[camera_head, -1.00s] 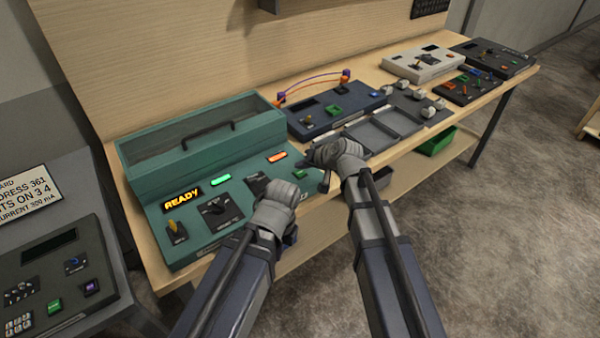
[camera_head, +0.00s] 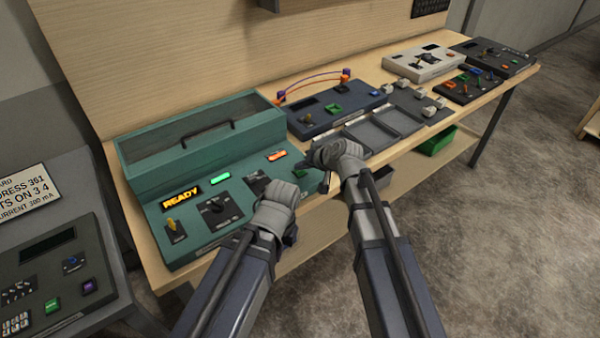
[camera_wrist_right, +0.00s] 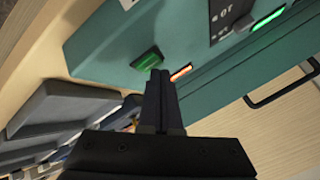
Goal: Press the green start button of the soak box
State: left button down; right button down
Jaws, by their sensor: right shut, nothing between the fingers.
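The soak box (camera_head: 205,150) is a teal console with a lidded back and a sloped front panel, at the left of the bench. Its display (camera_head: 181,197) reads READY. The green button (camera_head: 300,172) is at the panel's right end, partly hidden by my right gripper; it also shows in the right wrist view (camera_wrist_right: 147,60). My right gripper (camera_head: 308,162) is shut and empty. In the right wrist view its fingertips (camera_wrist_right: 160,74) are close beside the button; I cannot tell whether they touch. My left gripper (camera_head: 288,228) is low in front of the panel, its fingers mostly hidden.
The panel has a lit green lamp (camera_head: 220,177), a lit orange lamp (camera_head: 277,156), and a black dial (camera_head: 213,209). A dark blue console (camera_head: 320,110) and grey trays (camera_head: 375,133) lie to the right. A grey console (camera_head: 55,275) stands at the left.

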aim_at(302, 174)
jog(key=shift+f+b, duration=0.45)
dwell(0.6)
jog(key=shift+r, duration=0.1)
jog(key=shift+r+p, duration=0.8)
jog(key=shift+p, duration=0.1)
notch_tip(302, 174, up, 5)
jog(key=p, duration=0.5)
jog(key=shift+r, duration=0.1)
dwell(0.7)
